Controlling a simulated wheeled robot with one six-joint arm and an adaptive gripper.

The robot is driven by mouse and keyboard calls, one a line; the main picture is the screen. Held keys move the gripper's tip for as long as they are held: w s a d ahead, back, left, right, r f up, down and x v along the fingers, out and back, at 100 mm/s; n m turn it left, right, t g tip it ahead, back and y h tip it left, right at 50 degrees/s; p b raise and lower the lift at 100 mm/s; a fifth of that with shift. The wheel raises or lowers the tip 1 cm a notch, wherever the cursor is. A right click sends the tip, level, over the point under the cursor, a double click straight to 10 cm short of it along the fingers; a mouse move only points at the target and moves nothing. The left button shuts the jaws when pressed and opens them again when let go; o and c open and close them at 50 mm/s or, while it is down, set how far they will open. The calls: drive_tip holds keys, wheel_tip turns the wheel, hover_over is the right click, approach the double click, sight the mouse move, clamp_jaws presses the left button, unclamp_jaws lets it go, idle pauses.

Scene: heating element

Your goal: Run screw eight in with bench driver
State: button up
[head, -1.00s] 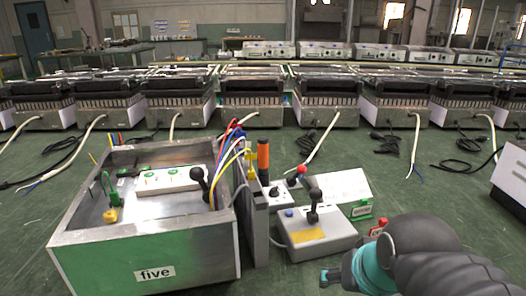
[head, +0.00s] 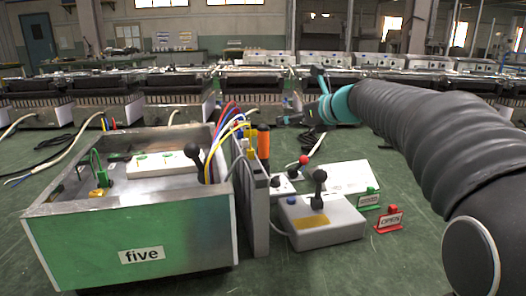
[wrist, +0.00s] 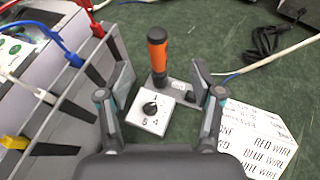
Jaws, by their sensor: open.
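An orange-handled driver (head: 263,141) stands upright beside the grey panel in the head view. In the wrist view the orange driver (wrist: 157,55) stands on a small base behind a white plate with a black dial (wrist: 150,108). My gripper (wrist: 160,82) is open and empty, its fingers to either side of the dial and driver in the picture, apparently above them. A green-fronted metal box (head: 72,252) marked "five" holds a white block (head: 160,163) with green marks. I cannot make out which screw is number eight.
A grey control box (head: 325,222) with a black lever stands right of the panel (head: 256,215). Red and green signs (head: 389,220) are near it. Coloured wires (head: 232,118) arch over the panel. A printed card (wrist: 258,140) lies at right. Green floor is clear at front right.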

sight(265, 126)
drive_tip(key=x, duration=0.8)
drive_tip(key=shift+f, duration=0.1)
drive_tip(key=shift+b+x, duration=0.55)
drive_tip(key=shift+x, duration=2.2)
drive_tip(key=shift+s+a, duration=0.1)
drive_tip(key=shift+s, duration=0.15)
clamp_jaws()
